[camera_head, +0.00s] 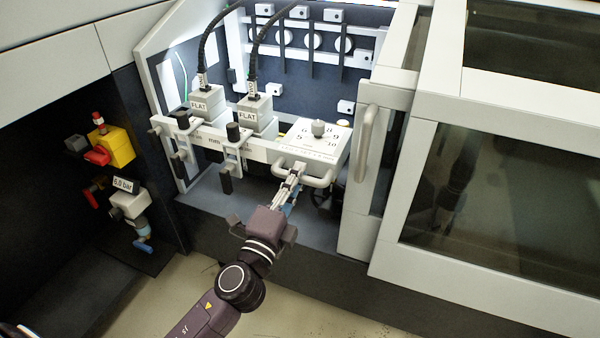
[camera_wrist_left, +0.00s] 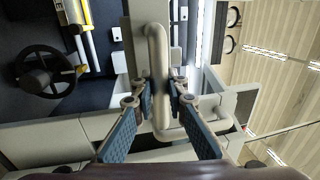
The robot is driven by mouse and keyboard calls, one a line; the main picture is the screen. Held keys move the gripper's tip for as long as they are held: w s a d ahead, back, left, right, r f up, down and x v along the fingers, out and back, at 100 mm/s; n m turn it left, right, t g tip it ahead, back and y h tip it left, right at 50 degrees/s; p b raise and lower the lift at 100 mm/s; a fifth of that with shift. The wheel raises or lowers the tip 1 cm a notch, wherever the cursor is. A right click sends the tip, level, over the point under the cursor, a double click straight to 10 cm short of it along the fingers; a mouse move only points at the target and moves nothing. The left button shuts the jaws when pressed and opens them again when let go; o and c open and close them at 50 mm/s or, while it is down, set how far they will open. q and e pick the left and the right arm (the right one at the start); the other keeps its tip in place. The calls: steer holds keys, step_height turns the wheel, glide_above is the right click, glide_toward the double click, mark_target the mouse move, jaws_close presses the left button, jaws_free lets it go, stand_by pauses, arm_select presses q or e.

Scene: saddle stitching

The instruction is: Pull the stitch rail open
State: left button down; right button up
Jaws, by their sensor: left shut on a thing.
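The stitch rail (camera_head: 262,151) is a pale horizontal beam across the open machine bay in the head view. It carries two grey stitch heads labelled FLAT, and a block with a numbered dial (camera_head: 318,129) sits at its right end. A pale bar handle (camera_head: 318,181) is on the front of that end. My left gripper (camera_head: 293,176) is shut on this handle, reaching up from below. In the left wrist view, the handle (camera_wrist_left: 155,50) runs between the blue-padded fingers (camera_wrist_left: 160,98). My right gripper is not in view.
A grey door with its own handle (camera_head: 366,143) stands close to the right of the rail. Black cables (camera_head: 205,45) rise from the heads. A yellow and red valve unit (camera_head: 112,147) is at left. Open floor (camera_head: 160,300) lies in front.

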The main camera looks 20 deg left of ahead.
arm_select(q)
steer(key=shift+s+f, duration=0.15)
steer(key=shift+s, duration=0.25)
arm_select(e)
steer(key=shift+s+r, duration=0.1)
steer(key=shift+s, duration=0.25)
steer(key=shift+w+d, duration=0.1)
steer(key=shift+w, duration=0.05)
arm_select(q)
steer(key=c, duration=1.9)
jaws_free()
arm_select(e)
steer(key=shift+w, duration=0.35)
arm_select(q)
steer(key=shift+s, duration=0.1)
steer(key=shift+s+a+f, duration=0.1)
steer(key=shift+s+f, duration=0.1)
steer(key=shift+s, duration=1)
steer(key=shift+s+f, duration=0.2)
steer(key=shift+s, duration=1)
steer(key=shift+s+a+f, duration=0.1)
steer(key=shift+s+f, duration=0.1)
steer(key=shift+s, duration=1)
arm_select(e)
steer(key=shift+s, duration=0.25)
